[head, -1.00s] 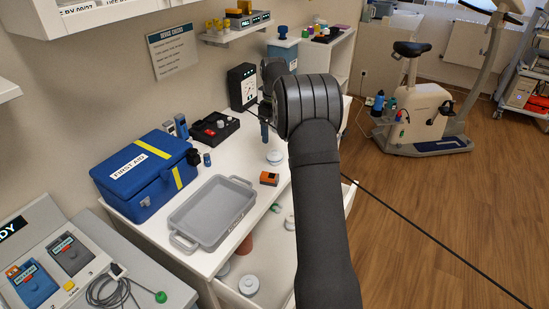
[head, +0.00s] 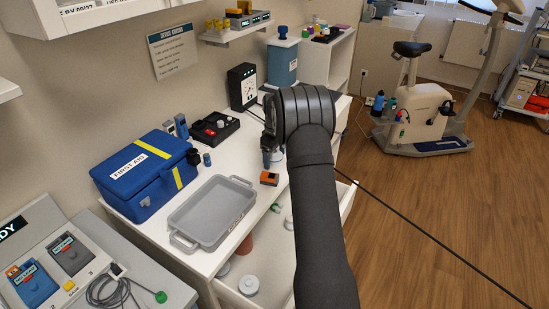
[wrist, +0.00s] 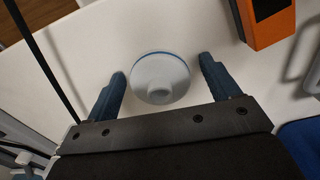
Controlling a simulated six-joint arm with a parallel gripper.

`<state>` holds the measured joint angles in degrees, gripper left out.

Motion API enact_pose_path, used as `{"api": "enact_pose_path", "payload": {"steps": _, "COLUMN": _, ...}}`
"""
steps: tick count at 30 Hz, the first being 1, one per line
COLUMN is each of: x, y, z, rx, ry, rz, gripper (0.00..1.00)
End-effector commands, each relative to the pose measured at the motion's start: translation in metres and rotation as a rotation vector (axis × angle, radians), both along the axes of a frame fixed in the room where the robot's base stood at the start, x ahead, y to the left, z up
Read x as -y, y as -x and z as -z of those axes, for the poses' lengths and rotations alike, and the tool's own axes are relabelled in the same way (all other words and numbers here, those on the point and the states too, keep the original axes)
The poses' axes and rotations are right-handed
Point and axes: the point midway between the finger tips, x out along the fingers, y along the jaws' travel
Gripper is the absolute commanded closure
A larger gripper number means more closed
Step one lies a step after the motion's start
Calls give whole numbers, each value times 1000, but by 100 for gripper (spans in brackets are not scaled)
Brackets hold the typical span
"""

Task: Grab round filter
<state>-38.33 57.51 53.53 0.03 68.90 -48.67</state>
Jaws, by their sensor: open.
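A round grey-white filter (wrist: 158,79) with a raised centre knob and a thin blue edge sits on the white tabletop in the wrist view. My gripper (wrist: 162,68) is open, with one blue finger to each side of the filter and a visible gap on both sides. The filter lies between the fingers, not gripped. In the head view my gripper (head: 268,158) points down over the white table (head: 232,165), and it mostly hides the filter there.
An orange device (head: 269,178) lies close to the gripper; it also shows in the wrist view (wrist: 268,22). A grey tray (head: 212,212) and a blue first-aid box (head: 146,178) stand to the left. An open drawer below holds other round pieces (head: 249,285). A dark gauge box (head: 242,87) stands behind.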

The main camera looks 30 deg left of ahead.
Motion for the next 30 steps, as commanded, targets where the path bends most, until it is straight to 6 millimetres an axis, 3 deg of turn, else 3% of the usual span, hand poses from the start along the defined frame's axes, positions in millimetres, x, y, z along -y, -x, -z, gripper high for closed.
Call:
{"api": "enact_pose_path", "payload": {"steps": 3, "x": 0, "y": 0, "z": -1, "rx": 1, "ry": -1, "rz": 0, "gripper": 21}}
{"api": "enact_pose_path", "payload": {"steps": 10, "x": 0, "y": 0, "z": -1, "rx": 1, "ry": -1, "rz": 0, "gripper": 66}}
{"api": "enact_pose_path", "payload": {"steps": 22, "x": 0, "y": -1, "z": -8, "rx": 2, "ry": -2, "rz": 0, "gripper": 67}}
{"api": "enact_pose_path", "payload": {"steps": 30, "x": 1, "y": -1, "z": -46, "rx": 3, "ry": -1, "rz": 1, "gripper": 67}}
